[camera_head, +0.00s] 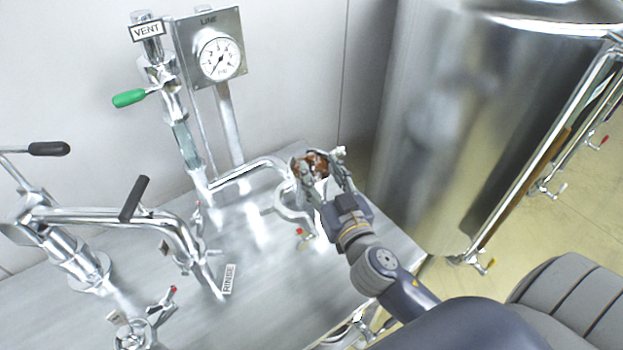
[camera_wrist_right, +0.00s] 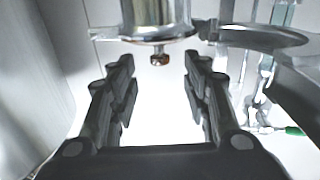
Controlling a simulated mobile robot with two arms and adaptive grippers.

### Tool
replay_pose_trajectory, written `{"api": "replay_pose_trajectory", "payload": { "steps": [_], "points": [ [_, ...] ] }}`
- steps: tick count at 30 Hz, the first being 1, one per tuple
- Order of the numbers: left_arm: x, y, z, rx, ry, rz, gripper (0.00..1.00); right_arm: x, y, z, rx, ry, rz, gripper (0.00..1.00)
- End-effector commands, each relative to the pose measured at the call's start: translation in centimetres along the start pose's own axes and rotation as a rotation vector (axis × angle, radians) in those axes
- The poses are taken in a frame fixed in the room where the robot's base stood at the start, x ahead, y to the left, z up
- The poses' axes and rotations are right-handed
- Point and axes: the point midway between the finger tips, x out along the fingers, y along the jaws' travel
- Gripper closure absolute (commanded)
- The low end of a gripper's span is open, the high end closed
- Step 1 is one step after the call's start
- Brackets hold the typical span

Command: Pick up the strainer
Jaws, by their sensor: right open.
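My right gripper (camera_head: 325,180) is at the end of the metal pipework on the steel bench, its fingers around or close to a round fitting with a copper-brown inside (camera_head: 313,162). This may be the strainer, but the gripper partly hides it. In the right wrist view the two fingers of the gripper (camera_wrist_right: 158,78) stand apart with nothing between them. Just beyond the fingertips hangs a shiny metal housing (camera_wrist_right: 155,14) with a small brown-tipped stub under it. My left gripper is not in view.
The steel bench (camera_head: 90,325) carries pipes, a black-handled valve (camera_head: 133,198), a RINSE label (camera_head: 229,279) and a pressure gauge (camera_head: 219,57). A green-handled valve (camera_head: 128,98) sits below the VENT label. A large steel tank (camera_head: 455,110) stands close on the right.

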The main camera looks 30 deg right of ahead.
Motion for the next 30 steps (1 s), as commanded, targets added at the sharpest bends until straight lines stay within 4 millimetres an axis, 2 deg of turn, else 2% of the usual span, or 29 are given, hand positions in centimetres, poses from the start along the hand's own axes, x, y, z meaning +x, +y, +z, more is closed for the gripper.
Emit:
{"api": "replay_pose_trajectory", "payload": {
  "steps": [5,12,18,26,30],
  "points": [
    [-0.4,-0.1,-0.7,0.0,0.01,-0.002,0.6,0.9,0.0,-0.1,-0.002,0.0,0.0,0.56],
    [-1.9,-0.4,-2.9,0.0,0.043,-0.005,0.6,4.1,0.0,-0.3,-0.002,0.001,0.001,0.56],
    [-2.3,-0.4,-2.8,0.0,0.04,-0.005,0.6,5.8,0.0,0.0,-0.002,-0.001,0.0,0.56],
    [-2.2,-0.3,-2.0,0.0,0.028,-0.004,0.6,5.9,0.0,0.1,-0.001,-0.001,0.0,0.56],
    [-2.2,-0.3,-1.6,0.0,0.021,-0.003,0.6,5.9,0.0,0.1,-0.001,-0.001,0.0,0.87]
  ]
}}
